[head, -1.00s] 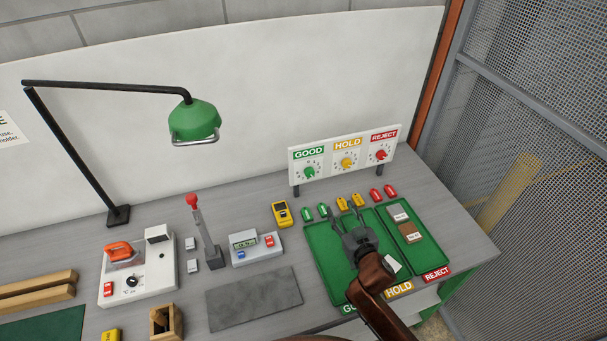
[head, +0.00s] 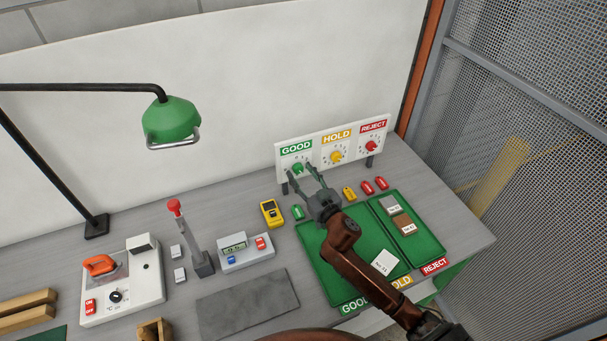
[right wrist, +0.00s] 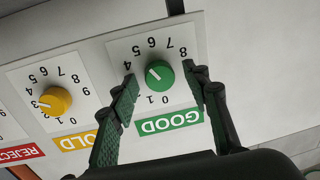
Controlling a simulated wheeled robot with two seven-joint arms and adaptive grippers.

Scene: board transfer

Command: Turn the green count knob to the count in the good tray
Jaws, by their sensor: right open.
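The green count knob (head: 297,168) is on the white panel under the GOOD label. In the right wrist view the knob (right wrist: 160,75) shows upside down, with its white mark pointing up-left, roughly towards the 5. My right gripper (head: 301,173) is open at the knob. In the right wrist view its fingers (right wrist: 160,84) stand on either side of the knob, with a gap on each side. The good tray (head: 325,262) is the green tray at left; its bare left part shows. My forearm hides much of its right side. My left gripper is not in view.
The yellow HOLD knob (head: 337,157) and red REJECT knob (head: 371,146) sit right of the green one. A white-labelled board (head: 385,262) lies beside my forearm; its tray is unclear. The reject tray (head: 428,246) holds two boards. A yellow meter (head: 271,213) stands left of the trays.

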